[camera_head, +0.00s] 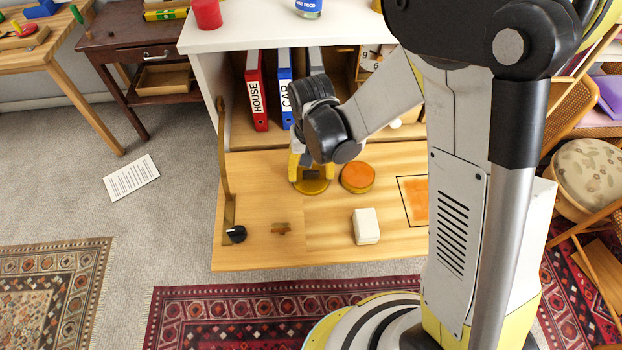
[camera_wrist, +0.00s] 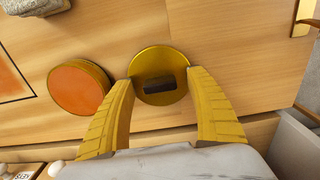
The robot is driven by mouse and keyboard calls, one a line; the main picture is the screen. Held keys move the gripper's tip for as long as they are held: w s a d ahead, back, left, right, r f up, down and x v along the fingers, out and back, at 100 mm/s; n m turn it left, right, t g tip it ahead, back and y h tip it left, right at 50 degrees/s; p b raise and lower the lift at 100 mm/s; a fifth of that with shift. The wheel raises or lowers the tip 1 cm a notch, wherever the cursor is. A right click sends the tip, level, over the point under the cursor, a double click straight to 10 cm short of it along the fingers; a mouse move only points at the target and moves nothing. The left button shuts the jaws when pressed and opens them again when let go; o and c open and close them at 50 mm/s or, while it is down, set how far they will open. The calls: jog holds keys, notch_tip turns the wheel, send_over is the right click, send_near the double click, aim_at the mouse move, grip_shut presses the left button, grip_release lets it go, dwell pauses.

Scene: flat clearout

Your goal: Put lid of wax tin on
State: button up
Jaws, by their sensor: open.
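The wax tin (camera_head: 358,176) is a low round tin with a gold side and an orange top, on the fold-down wooden flap. It also shows at the left of the wrist view (camera_wrist: 78,88). Beside it a flat gold disc, which looks like the lid (camera_head: 313,187), lies on the flap with a dark rectangular block on top; it shows in the wrist view too (camera_wrist: 163,63). My gripper (camera_head: 311,163) points down above the disc. In the wrist view its yellow fingers (camera_wrist: 162,82) are open, apart, on either side of the disc's near part. Nothing is held.
Red and blue binders (camera_head: 257,90) stand in the cabinet behind. An orange patch (camera_head: 416,198) is right of the tin.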

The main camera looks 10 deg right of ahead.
jog(key=shift+r, duration=0.1)
jog(key=c, duration=1.2)
jog(key=shift+c, duration=0.3)
